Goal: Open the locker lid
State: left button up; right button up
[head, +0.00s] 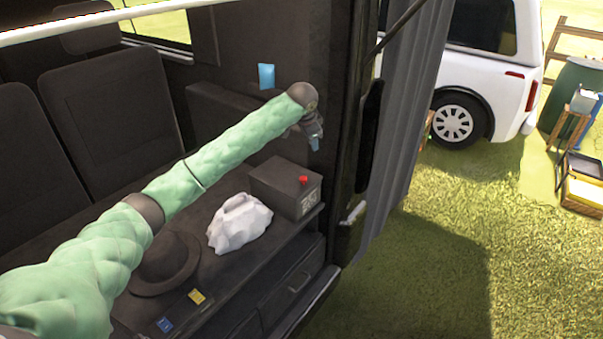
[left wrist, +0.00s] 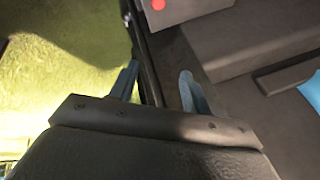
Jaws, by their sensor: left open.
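My left arm reaches across the vehicle interior, and its gripper (head: 314,142) hangs near the door post. In the left wrist view the two blue fingers of this gripper (left wrist: 157,88) are apart with nothing held between them. A dark raised ledge (head: 215,108), possibly the locker with its lid, stands against the wall left of the gripper. In the left wrist view a grey raised slab (left wrist: 240,32) and a black strip like a handle (left wrist: 290,74) lie right of the fingers, not touched. I cannot tell for certain which surface is the lid. My right gripper is not in view.
A dark box with a red button (head: 287,188), a white bag (head: 239,222) and a dark hat (head: 166,264) sit on the counter below my arm. A blue item (head: 266,76) is by the wall. The door post (head: 352,130) is close on the right.

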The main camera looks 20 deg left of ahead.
pick_arm(q)
jog(key=w+a+f+g+h, duration=0.1)
jog(key=w+a+f+g, duration=0.1)
jog(key=a+f, duration=0.4)
jog(key=m+g+h, duration=0.2)
jog(key=m+h, duration=0.1)
send_near(303, 178)
jog(key=shift+p+x, duration=1.55)
jog(key=shift+x, duration=2.6)
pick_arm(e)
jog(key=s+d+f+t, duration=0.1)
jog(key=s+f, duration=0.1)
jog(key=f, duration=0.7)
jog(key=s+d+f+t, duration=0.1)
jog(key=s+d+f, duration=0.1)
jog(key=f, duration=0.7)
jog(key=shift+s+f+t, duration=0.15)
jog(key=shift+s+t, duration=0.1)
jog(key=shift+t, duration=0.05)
pick_arm(q)
jog(key=shift+t, duration=0.3)
grip_shut()
